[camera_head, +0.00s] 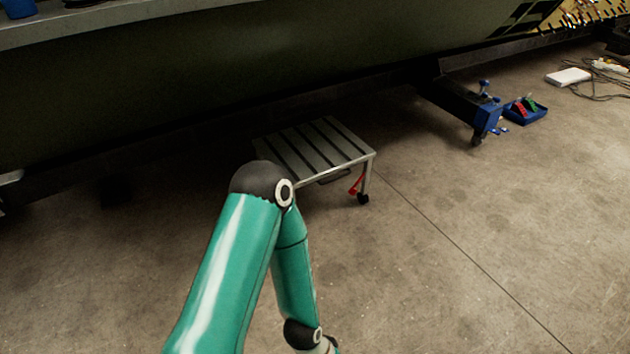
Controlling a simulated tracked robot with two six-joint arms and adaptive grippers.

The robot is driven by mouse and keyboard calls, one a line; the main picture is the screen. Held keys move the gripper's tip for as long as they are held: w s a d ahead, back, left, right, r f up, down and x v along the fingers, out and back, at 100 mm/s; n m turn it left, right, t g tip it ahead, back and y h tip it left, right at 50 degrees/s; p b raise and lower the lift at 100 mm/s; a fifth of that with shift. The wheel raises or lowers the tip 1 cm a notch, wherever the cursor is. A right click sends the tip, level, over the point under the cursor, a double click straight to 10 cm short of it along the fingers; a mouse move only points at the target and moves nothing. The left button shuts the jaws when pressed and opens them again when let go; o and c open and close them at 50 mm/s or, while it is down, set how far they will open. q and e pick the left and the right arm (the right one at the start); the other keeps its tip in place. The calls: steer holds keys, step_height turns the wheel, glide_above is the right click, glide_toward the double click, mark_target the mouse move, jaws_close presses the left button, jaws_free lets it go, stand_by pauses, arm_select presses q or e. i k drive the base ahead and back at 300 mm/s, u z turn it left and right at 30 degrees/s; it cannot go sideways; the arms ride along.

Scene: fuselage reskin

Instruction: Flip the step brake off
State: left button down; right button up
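The step (333,150) is a low metal stand with a slatted top, standing on the floor at the middle of the head view, close to the dark green fuselage side. A red lever (356,186), which looks like the step brake, hangs at its near right leg beside a black caster (363,198). It tilts down to the left. One of my teal arms covers the step's near left corner. The grippers are outside the picture; only arm links show.
The fuselage (230,60) runs along the back. A dark support beam with a blue end (487,117) juts out at the right, beside a blue tray (526,112) of tools. A white box (568,77) and cables lie farther right. The floor right of the step is clear.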

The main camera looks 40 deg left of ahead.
mark_target(352, 191)
steer(key=u, duration=0.3)
steer(key=i, duration=1.3)
steer(key=u, duration=0.15)
